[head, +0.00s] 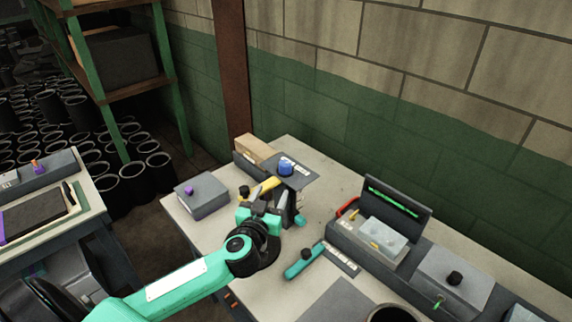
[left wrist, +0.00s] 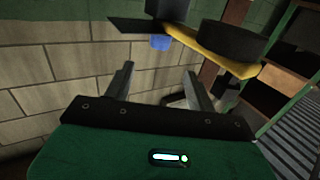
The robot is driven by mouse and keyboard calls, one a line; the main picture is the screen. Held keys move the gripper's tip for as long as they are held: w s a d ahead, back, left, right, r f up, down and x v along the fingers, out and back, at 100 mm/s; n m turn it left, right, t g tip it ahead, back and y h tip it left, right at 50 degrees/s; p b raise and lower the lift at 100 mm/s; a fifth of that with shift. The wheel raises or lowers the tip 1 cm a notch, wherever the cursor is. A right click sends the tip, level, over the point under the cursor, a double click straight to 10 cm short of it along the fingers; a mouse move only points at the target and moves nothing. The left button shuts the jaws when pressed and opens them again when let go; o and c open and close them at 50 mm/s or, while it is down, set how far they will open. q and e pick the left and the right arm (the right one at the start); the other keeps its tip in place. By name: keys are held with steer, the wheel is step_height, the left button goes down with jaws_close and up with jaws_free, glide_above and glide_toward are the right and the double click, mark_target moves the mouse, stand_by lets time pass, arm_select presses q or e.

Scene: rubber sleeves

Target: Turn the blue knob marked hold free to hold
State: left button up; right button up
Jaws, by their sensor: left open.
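The blue knob (head: 285,168) sits on a dark plate (head: 299,181) with pale labels, at the back of the table. In the left wrist view the blue knob (left wrist: 160,42) shows small, just beyond the gap between my fingers. My left gripper (head: 268,203) is in front of the plate in the head view, open and apart from the knob. Its two fingers (left wrist: 158,72) show spread and empty in the left wrist view. The knob's marking is too small to read. My right gripper is not in view.
A yellow bar (head: 264,188) with a black knob (head: 244,192) lies close beside my left gripper; the bar (left wrist: 215,57) also shows in the left wrist view. A grey box (head: 202,196) stands left. A teal-handled tool (head: 304,260) and grey units (head: 452,282) are to the right.

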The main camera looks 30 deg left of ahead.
mark_target(283, 169)
arm_select(q)
steer(key=w, duration=0.4)
steer(key=w+a+p, duration=0.1)
steer(key=w, duration=0.3)
steer(key=w+a, duration=0.1)
steer(key=w, duration=0.3)
steer(key=shift+w+a, duration=0.2)
steer(key=shift+w+a+p, duration=0.1)
steer(key=shift+w+p, duration=0.2)
steer(key=shift+w, duration=0.25)
